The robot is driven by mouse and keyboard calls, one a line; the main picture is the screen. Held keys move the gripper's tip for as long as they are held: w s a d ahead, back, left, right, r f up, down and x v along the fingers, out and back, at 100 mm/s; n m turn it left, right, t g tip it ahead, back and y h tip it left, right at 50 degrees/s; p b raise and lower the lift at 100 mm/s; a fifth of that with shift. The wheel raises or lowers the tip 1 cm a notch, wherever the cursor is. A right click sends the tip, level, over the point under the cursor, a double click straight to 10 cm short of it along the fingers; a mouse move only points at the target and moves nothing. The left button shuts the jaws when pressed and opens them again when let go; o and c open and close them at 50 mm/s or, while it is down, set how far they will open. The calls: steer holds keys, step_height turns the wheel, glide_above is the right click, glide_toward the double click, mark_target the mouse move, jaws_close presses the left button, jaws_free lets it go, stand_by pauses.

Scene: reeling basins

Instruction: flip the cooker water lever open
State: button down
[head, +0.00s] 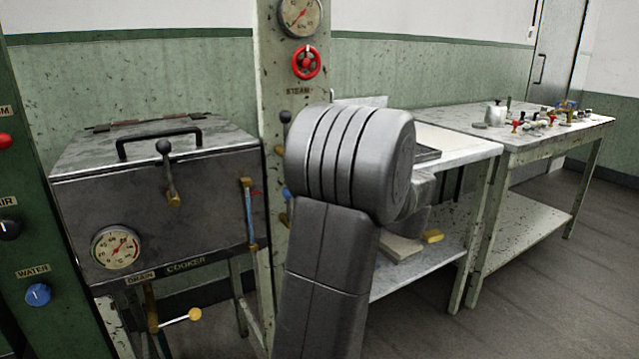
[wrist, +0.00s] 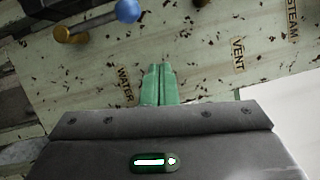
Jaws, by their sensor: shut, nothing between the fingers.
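In the wrist view a blue ball knob (wrist: 130,10) shows at the top edge, with a brass fitting (wrist: 70,35) to its left. A WATER label (wrist: 123,83) is on the worn pale post nearby. My gripper (wrist: 158,70) has its green fingers together and empty, beside the label and apart from the blue knob. In the head view the blue knob (head: 287,192) shows on the post just left of my arm, which hides my gripper and part of the post. The lever's full handle is not clear in either view.
The cooker (head: 160,190) stands left of the post, with a lid handle, gauge and drain lever. A black-knobbed lever (head: 285,118) and red STEAM wheel (head: 306,62) are higher on the post. A table (head: 460,145) stands right. A VENT label (wrist: 237,55) shows in the wrist view.

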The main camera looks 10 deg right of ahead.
steer(key=p+v, duration=0.1)
steer(key=v, duration=0.6)
steer(key=shift+s+d+r+p, duration=0.2)
steer(key=shift+r+p, duration=0.1)
steer(key=shift+r, duration=0.15)
steer(key=shift+w, duration=0.1)
